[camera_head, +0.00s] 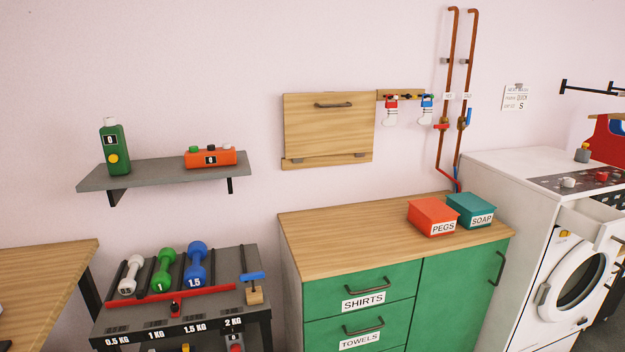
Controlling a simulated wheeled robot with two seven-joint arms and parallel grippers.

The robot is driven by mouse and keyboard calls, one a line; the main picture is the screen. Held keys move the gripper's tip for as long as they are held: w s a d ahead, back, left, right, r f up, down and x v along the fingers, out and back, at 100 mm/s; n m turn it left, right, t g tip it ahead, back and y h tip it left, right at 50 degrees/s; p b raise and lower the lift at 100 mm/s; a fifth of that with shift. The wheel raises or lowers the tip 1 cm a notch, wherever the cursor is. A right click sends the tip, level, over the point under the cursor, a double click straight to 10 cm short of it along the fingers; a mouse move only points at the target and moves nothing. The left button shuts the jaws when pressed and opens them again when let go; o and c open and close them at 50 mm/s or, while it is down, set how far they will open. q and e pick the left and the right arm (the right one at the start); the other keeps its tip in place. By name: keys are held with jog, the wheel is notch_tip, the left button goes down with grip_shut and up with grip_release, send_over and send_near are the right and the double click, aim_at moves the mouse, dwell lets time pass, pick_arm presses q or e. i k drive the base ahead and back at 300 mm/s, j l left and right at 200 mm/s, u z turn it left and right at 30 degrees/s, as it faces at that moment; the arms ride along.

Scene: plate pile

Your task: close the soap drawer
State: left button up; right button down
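The white washing machine (515,188) stands at the right. Its soap drawer (588,220) is a white tray-like part that sticks out from the upper left of the machine's front, so it is open. How far it is pulled out is hard to tell from this angle. The round door (556,299) with dark glass is below the drawer. Neither of my grippers is in view.
A green cabinet (455,290) with a wooden top stands left of the machine. An orange PEGS box (433,215) and a teal SOAP box (470,208) sit on it. A dumbbell rack (130,321) is at lower left. The wooden top's left part is clear.

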aim_at(599, 224)
jog(key=z, duration=1.65)
